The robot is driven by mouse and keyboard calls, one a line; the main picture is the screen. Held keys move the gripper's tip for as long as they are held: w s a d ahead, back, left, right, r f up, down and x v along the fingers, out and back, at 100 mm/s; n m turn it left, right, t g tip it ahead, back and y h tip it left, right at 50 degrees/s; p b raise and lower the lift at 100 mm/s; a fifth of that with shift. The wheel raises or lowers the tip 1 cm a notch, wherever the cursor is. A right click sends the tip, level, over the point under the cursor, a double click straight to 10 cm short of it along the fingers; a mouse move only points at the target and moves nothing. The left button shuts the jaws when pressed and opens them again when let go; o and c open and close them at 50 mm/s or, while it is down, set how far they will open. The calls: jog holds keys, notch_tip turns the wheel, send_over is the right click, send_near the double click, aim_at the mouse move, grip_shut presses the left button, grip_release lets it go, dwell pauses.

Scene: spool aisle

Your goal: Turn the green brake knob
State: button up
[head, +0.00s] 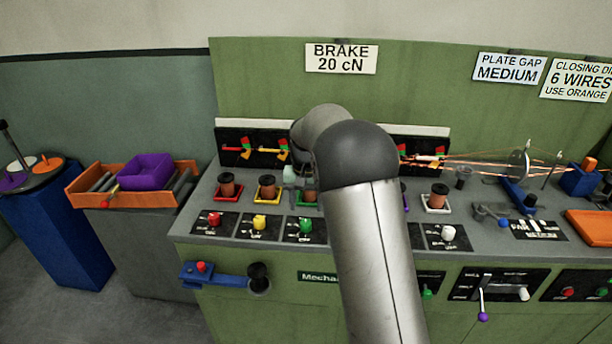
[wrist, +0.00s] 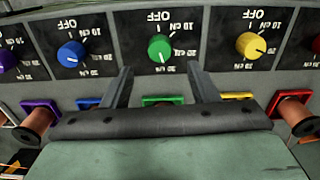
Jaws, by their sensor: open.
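The green brake knob (head: 306,226) sits on a black dial plate in the front row of the bench in the head view. In the wrist view the green knob (wrist: 159,49) is at the upper middle, with a white pointer mark toward the bottom of the picture. The dial lettering around it appears upside down, with OFF at the top. My gripper (wrist: 160,70) is open and empty, its two fingers apart to the left and right of the knob's line, tips just below it in the picture. They do not appear to touch the knob. My arm hides most of the gripper in the head view.
In the wrist view a blue knob (wrist: 71,54) and a yellow knob (wrist: 251,46) flank the green one. A red knob (head: 214,219) and a white knob (head: 448,232) share the row. Copper spools (head: 267,187) stand behind. A wall sign (head: 341,58) reads BRAKE 20 cN.

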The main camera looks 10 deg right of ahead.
aim_at(306, 222)
notch_tip(306, 222, up, 11)
dwell(0.4)
jog(key=s+f+n, duration=0.1)
jog(key=s+f, duration=0.1)
jog(key=s, duration=1)
jog(key=s+f+n, duration=0.1)
jog(key=s+f, duration=0.2)
jog(key=s, duration=0.9)
jog(key=s+f+n, duration=0.1)
jog(key=s+f, duration=0.1)
jog(key=s, duration=1)
jog(key=shift+s+a+f, duration=0.25)
jog(key=shift+a+f, duration=0.1)
jog(key=shift+a, duration=0.1)
dwell(0.3)
